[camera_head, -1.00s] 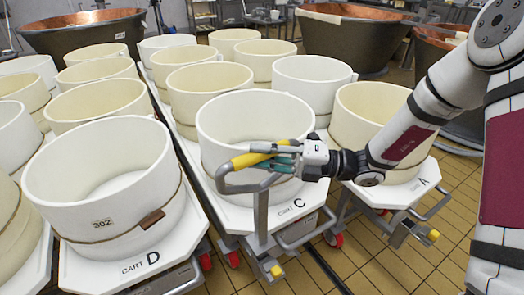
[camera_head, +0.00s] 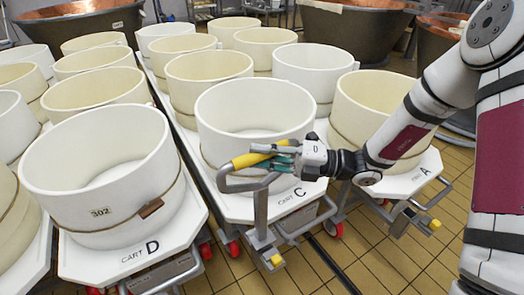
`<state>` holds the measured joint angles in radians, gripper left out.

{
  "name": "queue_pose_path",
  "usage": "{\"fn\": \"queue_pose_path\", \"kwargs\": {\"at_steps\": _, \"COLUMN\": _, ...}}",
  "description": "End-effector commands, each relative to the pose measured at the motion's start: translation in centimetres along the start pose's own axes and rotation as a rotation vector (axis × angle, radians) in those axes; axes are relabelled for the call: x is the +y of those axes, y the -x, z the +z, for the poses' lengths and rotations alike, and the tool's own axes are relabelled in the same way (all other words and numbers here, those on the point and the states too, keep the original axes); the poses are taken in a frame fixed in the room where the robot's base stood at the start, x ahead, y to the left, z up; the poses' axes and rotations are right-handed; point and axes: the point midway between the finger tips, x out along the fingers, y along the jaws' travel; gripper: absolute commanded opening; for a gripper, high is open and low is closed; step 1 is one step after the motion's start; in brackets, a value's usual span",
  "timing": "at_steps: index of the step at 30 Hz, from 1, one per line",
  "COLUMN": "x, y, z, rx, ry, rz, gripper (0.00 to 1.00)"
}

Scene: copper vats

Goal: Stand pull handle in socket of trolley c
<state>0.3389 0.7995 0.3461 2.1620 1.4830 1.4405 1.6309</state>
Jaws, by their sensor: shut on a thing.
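The pull handle (camera_head: 261,200) is a grey bent tube with a yellow grip at its top and a straight post pointing down. My gripper (camera_head: 287,157) is shut on the handle near the yellow grip, from the right. Trolley C (camera_head: 298,193) is a white-topped cart marked "CART C" carrying a cream vat. The post is roughly upright in front of trolley C's near edge. Its lower end overlaps the grey front bracket with the yellow pedal (camera_head: 276,260). I cannot tell whether the post is inside the socket or just in front of it.
Several more vats and copper kettles (camera_head: 360,30) fill the back. Tiled floor (camera_head: 390,265) is free at the front right.

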Motion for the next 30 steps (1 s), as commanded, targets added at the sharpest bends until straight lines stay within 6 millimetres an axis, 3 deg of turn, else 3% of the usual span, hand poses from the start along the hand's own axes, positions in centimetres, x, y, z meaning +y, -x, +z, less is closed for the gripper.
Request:
{"fn": "queue_pose_path", "kwargs": {"at_steps": 18, "x": -2.1, "y": 0.2, "z": -0.3, "rx": 0.0, "ry": 0.001, "rz": 0.005, "gripper": 0.0}}
{"fn": "queue_pose_path", "kwargs": {"at_steps": 29, "x": -2.4, "y": 0.2, "z": -0.4, "rx": 0.0, "ry": 0.002, "rz": 0.005, "gripper": 0.0}}
{"fn": "queue_pose_path", "kwargs": {"at_steps": 30, "x": -2.4, "y": 0.2, "z": -0.4, "rx": 0.0, "ry": 0.002, "rz": 0.005, "gripper": 0.23}}
